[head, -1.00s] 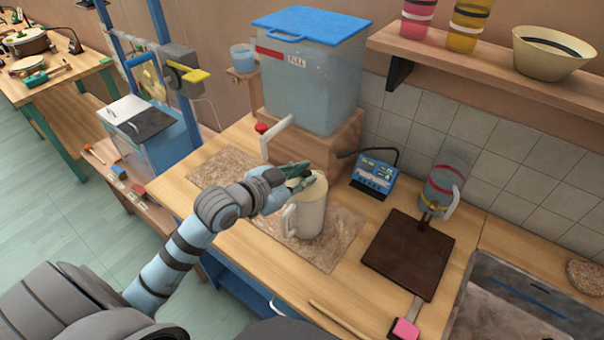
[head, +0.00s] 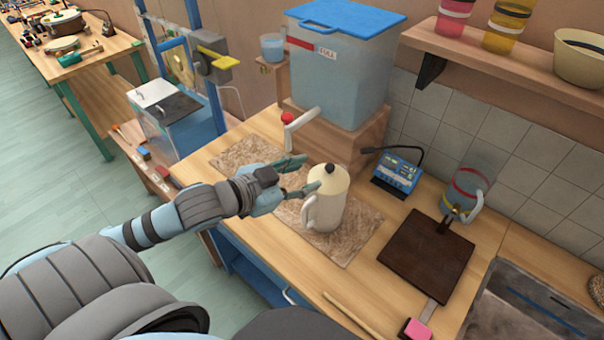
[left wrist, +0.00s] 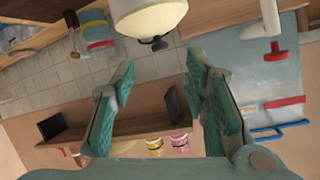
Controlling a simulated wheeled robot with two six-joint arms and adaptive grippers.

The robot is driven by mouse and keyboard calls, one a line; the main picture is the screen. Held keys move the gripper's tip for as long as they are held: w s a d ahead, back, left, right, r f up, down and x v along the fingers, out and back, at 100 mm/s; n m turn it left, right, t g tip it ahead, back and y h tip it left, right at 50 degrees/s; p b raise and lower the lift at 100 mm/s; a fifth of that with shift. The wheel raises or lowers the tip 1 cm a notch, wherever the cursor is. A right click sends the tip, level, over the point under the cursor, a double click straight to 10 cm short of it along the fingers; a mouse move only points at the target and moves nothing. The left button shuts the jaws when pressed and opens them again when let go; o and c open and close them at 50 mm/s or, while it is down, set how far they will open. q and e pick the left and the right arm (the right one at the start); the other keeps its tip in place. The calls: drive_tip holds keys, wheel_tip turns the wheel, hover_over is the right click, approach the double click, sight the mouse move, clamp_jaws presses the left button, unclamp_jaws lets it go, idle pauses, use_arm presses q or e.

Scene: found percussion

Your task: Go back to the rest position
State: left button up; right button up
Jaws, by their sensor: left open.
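My left gripper (head: 297,178) is open and empty in the head view, its fingers pointing right, just left of a cream jug (head: 327,200) with a dark lid knob. The jug stands upright on a brown mat (head: 366,229) on the wooden counter. The left wrist view shows both open fingers (left wrist: 163,92) with nothing between them, and the jug (left wrist: 148,17) beyond them at the top edge. My right gripper does not show in either view.
A large water tank (head: 342,70) with a blue lid and white spout stands behind the jug on a wooden block. A blue device (head: 396,173), a clear jug (head: 463,193) and a dark board (head: 427,256) are to the right. A shelf (head: 500,65) runs above.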

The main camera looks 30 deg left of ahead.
use_arm(q)
drive_tip(key=shift+d, duration=0.1)
idle(0.5)
drive_tip(key=s+d+f+n+g+y, duration=0.2)
drive_tip(key=s+f+n+g+y, duration=0.55)
drive_tip(key=s+f, duration=1.3)
wheel_tip(320, 180, down, 21)
drive_tip(key=s+a+m+g+h+b, duration=0.1)
drive_tip(key=s+a+m+g+h, duration=0.1)
drive_tip(key=g+h, duration=0.15)
drive_tip(key=s+f+g, duration=0.1)
drive_tip(key=s+f, duration=1)
drive_tip(key=s, duration=0.1)
drive_tip(key=shift+s+a+f+b, duration=0.3)
drive_tip(key=shift+s+a+f, duration=0.1)
